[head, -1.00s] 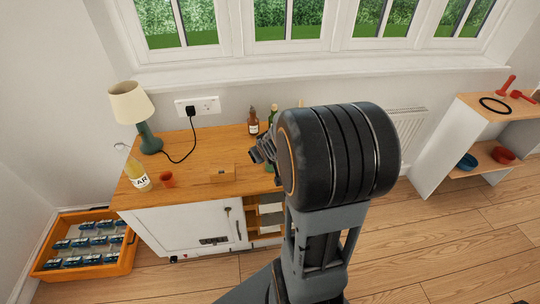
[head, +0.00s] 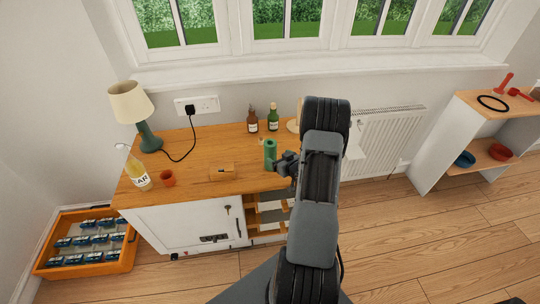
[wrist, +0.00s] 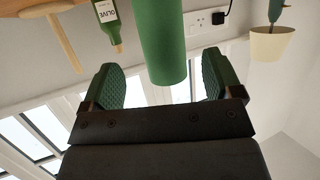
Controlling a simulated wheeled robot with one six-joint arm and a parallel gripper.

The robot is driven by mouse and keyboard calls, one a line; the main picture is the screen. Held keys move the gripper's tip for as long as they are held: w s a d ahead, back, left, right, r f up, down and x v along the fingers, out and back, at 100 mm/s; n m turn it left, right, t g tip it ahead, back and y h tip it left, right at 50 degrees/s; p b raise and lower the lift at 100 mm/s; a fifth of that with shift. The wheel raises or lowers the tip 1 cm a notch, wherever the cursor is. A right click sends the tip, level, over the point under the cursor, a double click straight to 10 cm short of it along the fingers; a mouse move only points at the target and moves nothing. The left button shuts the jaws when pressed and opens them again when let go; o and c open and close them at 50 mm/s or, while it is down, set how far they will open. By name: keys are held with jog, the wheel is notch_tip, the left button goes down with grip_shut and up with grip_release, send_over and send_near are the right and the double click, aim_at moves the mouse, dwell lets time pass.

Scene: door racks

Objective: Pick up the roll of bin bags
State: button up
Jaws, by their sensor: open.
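The roll of bin bags looks to be the green cylinder (head: 270,154) standing upright on the wooden cabinet top, near its front right part. In the wrist view the green roll (wrist: 161,45) fills the upper middle, in line with the gap between the fingers. My gripper (head: 285,163) is just right of the roll in the head view. In the wrist view my gripper (wrist: 165,88) is open, with one green-padded finger on each side of the roll's end. I cannot tell whether either finger touches it.
A brown bottle (head: 252,125) and a green bottle (head: 272,117) stand behind the roll. An orange crate (head: 124,264) is on the floor.

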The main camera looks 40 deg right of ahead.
aim_at(274, 155)
jog(key=shift+p+x, duration=0.8)
jog(key=shift+x, duration=3.05)
jog(key=shift+a, duration=0.1)
jog(key=shift+c, duration=0.3)
jog(key=c, duration=1)
